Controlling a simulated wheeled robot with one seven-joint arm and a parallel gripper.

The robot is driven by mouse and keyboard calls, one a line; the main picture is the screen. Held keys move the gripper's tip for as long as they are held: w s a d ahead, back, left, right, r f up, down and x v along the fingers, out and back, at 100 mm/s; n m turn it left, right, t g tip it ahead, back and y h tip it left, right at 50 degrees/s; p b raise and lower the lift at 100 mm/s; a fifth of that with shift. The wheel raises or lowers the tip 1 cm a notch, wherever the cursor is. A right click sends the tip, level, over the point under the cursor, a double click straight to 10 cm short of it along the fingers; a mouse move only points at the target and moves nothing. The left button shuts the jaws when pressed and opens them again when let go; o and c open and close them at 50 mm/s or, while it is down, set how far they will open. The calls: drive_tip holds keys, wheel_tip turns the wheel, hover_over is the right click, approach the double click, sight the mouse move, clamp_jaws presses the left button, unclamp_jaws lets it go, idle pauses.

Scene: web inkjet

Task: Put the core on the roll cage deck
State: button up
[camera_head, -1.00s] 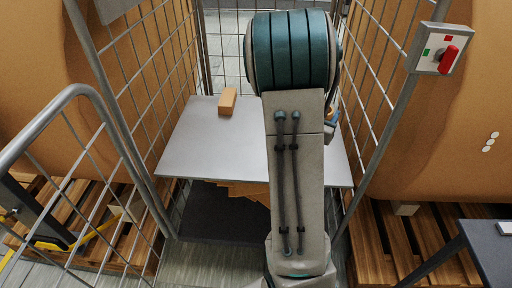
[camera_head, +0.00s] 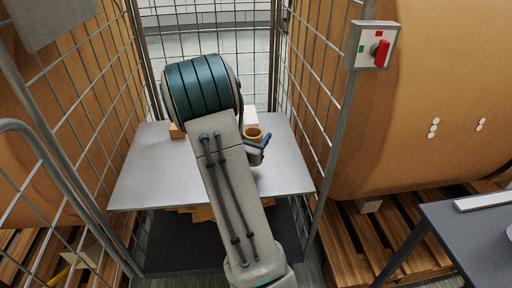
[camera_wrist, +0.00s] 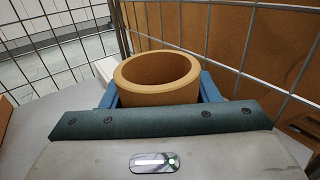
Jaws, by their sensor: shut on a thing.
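The core, a short brown cardboard tube (camera_wrist: 158,77), is between the blue fingers of my gripper (camera_wrist: 158,88) in the wrist view, its open end facing up. My gripper is shut on it. In the head view the core (camera_head: 253,134) shows just right of my arm, over the roll cage deck (camera_head: 146,178), a flat grey shelf inside the wire cage. My gripper (camera_head: 259,146) shows there beside it. I cannot tell whether the core touches the deck, as my gripper hides its base.
A brown box (camera_head: 176,131) sits on the deck, partly behind my arm. A white object (camera_wrist: 105,69) stands close left of the core. Wire mesh walls (camera_head: 312,80) flank the deck. A grey table (camera_head: 470,235) is at the right. The deck's front left is clear.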

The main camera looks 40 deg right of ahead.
drive_tip(key=shift+f+b, duration=0.5)
drive_tip(key=shift+f, duration=1.4)
drive_tip(key=shift+f, duration=0.1)
drive_tip(key=shift+f, duration=0.15)
drive_tip(key=o, duration=1)
